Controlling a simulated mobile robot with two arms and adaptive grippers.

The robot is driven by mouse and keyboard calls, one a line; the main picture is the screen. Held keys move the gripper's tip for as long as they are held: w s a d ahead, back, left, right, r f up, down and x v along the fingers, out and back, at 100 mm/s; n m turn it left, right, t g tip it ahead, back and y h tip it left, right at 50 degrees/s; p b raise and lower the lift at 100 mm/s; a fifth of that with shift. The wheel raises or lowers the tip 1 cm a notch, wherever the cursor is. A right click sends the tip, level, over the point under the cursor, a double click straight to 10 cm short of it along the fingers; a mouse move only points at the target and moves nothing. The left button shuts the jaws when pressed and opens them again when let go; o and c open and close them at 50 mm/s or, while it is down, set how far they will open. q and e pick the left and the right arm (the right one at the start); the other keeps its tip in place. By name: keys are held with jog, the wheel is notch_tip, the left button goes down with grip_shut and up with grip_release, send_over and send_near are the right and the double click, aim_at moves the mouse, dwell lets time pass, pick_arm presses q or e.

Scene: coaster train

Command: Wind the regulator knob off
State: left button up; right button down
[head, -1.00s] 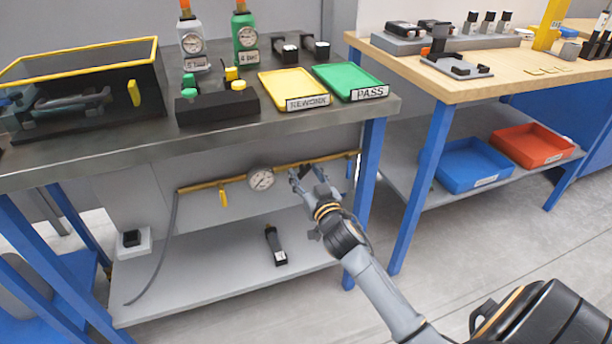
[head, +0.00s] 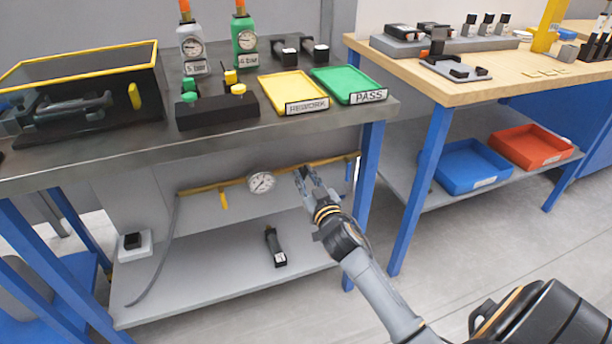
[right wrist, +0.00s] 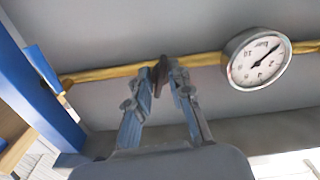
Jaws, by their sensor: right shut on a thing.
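The regulator knob is a small dark piece on the yellow pipe (head: 208,187) under the grey bench. In the right wrist view the dark knob (right wrist: 160,74) sits between my right fingertips, in front of the pipe. My right gripper (head: 303,172) is shut on it, and it hides most of the knob in the head view. A round white pressure gauge (head: 262,182) is on the pipe to the left of the gripper. The gauge also shows in the right wrist view (right wrist: 257,60), right of the fingers, with its needle pointing up and right. My left gripper is not in view.
A yellow lever (head: 223,200) hangs from the pipe left of the gauge. A dark handheld tool (head: 275,246) lies on the lower shelf (head: 210,285). A blue bench leg (head: 367,170) stands close right of my gripper. The bench top (head: 130,145) is above it.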

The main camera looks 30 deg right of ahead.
jog(key=n+p, duration=0.3)
jog(key=n, duration=0.5)
jog(key=shift+f, duration=0.15)
jog(key=shift+n, duration=1)
jog(key=n+p, duration=0.1)
jog(key=n, duration=0.3)
jog(key=shift+f+n, duration=0.1)
jog(key=shift+n, duration=0.2)
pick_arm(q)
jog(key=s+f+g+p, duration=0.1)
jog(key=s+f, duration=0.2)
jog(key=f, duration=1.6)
pick_arm(e)
jog(key=shift+s+n, duration=0.1)
jog(key=shift+n, duration=5.5)
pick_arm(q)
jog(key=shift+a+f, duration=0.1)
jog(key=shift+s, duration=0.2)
